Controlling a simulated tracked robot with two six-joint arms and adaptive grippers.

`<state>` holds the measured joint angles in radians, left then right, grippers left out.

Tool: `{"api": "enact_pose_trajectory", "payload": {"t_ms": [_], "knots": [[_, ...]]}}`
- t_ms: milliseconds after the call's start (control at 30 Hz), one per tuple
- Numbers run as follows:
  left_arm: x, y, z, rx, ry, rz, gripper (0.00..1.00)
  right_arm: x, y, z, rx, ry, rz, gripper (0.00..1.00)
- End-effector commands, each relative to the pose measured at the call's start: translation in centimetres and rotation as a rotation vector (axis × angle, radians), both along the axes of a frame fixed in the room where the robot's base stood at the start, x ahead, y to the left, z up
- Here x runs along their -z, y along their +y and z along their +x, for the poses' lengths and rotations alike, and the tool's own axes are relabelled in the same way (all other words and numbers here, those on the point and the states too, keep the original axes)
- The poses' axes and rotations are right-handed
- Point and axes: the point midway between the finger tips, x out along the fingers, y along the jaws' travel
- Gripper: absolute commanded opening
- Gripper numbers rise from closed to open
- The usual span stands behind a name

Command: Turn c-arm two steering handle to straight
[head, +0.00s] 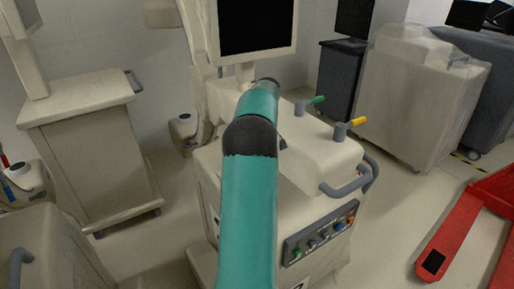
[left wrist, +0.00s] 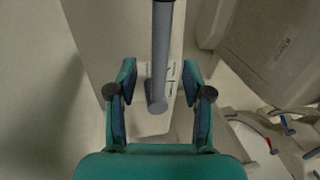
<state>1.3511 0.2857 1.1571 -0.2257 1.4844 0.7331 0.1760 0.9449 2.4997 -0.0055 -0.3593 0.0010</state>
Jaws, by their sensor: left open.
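A pale C-arm cart with a dark screen stands mid-picture in the head view. On its top are a green-tipped lever (head: 317,99) and a yellow-tipped lever (head: 357,121). I cannot tell which one is the named steering handle. My teal arm crosses the front of the cart, and its gripper is not visible there. In the left wrist view my left gripper (left wrist: 160,82) is open. A grey bar (left wrist: 160,45) runs down from the top edge, and its rounded end appears between the fingers. I cannot see contact. My right gripper is not in view.
A grey loop handle (head: 347,187) is on the cart's right end. Another pale cart (head: 88,160) stands at left, with red and blue levers near the left edge. A covered cart (head: 415,95) is behind, and a red pallet jack (head: 455,235) at right. Floor between is clear.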

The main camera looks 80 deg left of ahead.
Motion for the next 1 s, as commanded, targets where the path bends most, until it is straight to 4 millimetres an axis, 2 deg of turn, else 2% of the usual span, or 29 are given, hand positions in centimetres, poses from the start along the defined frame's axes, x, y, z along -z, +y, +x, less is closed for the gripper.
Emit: {"api": "enact_pose_trajectory", "payload": {"t_ms": [167,400,1000], "knots": [[-3.5,0.4,0.6,0.003,-0.002,0.005,0.50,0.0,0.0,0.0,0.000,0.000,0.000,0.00],[-5.6,0.6,0.9,0.002,0.000,0.002,0.50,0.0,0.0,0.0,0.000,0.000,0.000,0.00],[-6.0,0.5,1.1,0.004,-0.001,0.001,0.50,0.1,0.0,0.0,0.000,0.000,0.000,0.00]]}}
